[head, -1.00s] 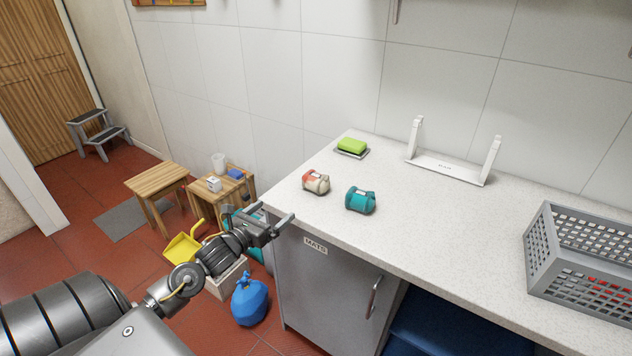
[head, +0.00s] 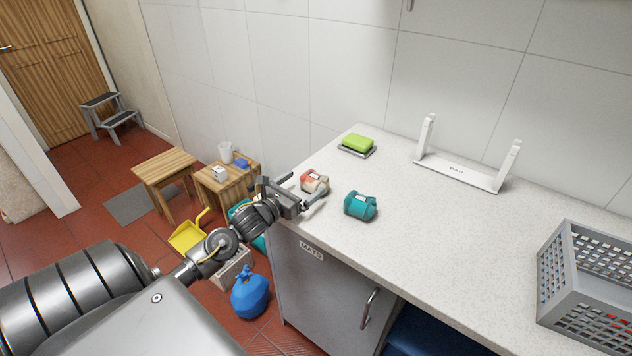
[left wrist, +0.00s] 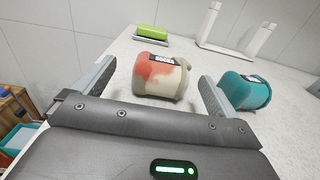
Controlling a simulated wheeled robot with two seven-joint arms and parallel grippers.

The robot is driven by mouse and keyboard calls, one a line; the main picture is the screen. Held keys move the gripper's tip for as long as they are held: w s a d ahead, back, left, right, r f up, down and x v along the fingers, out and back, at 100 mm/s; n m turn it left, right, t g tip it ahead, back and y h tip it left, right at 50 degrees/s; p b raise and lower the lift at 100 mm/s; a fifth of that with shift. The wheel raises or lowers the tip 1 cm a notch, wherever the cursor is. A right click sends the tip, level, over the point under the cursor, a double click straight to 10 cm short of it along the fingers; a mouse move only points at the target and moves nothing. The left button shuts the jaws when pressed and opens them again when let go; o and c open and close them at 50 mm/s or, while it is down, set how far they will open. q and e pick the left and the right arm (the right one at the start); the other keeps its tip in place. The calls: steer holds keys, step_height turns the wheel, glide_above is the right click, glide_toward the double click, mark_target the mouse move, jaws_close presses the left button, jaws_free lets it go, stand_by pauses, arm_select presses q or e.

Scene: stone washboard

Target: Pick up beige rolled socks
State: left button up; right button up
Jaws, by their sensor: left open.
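The beige rolled socks (head: 313,181), with a reddish-orange patch and a dark label, lie on the speckled counter (head: 432,238) near its left end. They also show in the left wrist view (left wrist: 160,78), ahead of my gripper and between the lines of its two fingers. My left gripper (head: 305,188) is open and empty at the counter's left edge, close to the socks; its near finger partly covers them in the head view. I cannot tell whether the fingers reach around them. Teal rolled socks (head: 360,205) lie just to the right, apart from the beige ones. My right gripper is out of view.
A white rack (head: 462,170) stands by the wall, and a grey perforated basket (head: 585,285) sits at the right. The counter between the teal socks and basket is clear.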

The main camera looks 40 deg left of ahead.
mark_target(317, 175)
arm_select(q)
steer(key=shift+w, duration=0.55)
steer(key=shift+w+d, duration=0.1)
steer(key=shift+w+r+p, duration=0.15)
steer(key=shift+w+p, duration=0.05)
steer(key=shift+p, duration=0.1)
steer(key=w, duration=0.1)
steer(key=w+p, duration=0.1)
steer(key=w, duration=0.1)
steer(key=shift+w+d+p, duration=0.35)
steer(key=shift+w, duration=0.05)
steer(key=shift+w+f, duration=0.25)
steer(key=shift+w, duration=0.25)
steer(key=shift+s, duration=0.1)
steer(key=shift+c, duration=0.9)
steer(key=c, duration=0.9)
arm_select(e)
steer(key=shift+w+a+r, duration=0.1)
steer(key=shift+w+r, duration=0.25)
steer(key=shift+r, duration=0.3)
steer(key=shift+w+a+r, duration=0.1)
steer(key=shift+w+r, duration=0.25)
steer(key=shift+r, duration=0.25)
arm_select(q)
steer(key=shift+r, duration=0.1)
